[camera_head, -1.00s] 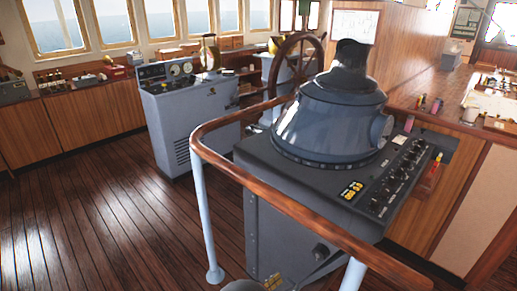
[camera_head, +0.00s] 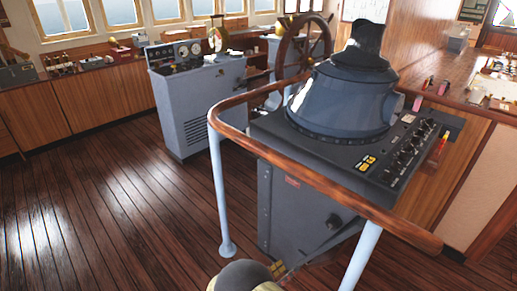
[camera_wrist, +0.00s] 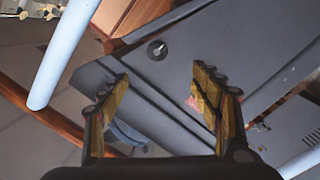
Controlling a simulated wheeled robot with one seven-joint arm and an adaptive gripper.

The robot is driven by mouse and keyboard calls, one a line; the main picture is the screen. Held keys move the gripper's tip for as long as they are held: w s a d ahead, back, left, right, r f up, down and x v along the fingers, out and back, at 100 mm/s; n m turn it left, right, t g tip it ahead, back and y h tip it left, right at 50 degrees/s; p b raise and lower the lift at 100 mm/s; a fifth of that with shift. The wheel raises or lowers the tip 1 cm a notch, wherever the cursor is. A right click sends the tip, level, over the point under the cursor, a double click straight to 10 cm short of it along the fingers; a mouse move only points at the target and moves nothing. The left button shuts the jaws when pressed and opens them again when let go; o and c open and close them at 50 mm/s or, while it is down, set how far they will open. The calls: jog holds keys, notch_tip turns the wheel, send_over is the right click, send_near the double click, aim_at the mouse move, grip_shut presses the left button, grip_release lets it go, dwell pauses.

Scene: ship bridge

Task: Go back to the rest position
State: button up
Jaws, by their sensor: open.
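My gripper (camera_wrist: 158,100) shows in the wrist view with its two yellow-padded fingers apart and nothing between them. Beyond it is the grey side of the radar console, with a round dark knob (camera_wrist: 157,49). In the head view a rounded grey and tan part of my arm shows at the bottom edge. The fingers cannot be made out there.
The grey radar console (camera_head: 300,215) stands close at right centre. A wooden handrail (camera_head: 330,188) on pale blue posts (camera_head: 219,190) curves around it. A control cabinet (camera_head: 200,100) and ship's wheel (camera_head: 303,45) stand behind. The plank floor (camera_head: 110,200) at left is clear.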

jog(key=s+d+f+n+g, duration=0.3)
jog(key=s+d+n+g, duration=0.2)
jog(key=s, duration=0.3)
jog(key=s+r+n+g+y+p, duration=0.1)
jog(key=s+r+n+g+y, duration=0.15)
jog(key=s+r+g, duration=0.5)
jog(key=s+a+r+m+y+p, duration=0.1)
jog(key=s+r+y+p, duration=0.15)
jog(key=r+y, duration=0.45)
jog(key=s+a+r+y+p, duration=0.1)
jog(key=s+r+y, duration=0.15)
jog(key=r, duration=0.95)
jog(key=s+d+r+m+t+p, duration=0.1)
jog(key=d+r+m+t, duration=0.1)
jog(key=r, duration=0.7)
jog(key=s+d+r+m+t+y+p, duration=0.1)
jog(key=s+d+r+m+t, duration=0.1)
jog(key=r, duration=0.7)
jog(key=d+m+t, duration=0.1)
jog(key=d+t, duration=0.1)
jog(key=shift+d+r+t+y+p, duration=0.2)
jog(key=shift+r+t+y+p, duration=0.1)
jog(key=shift+t+p, duration=0.05)
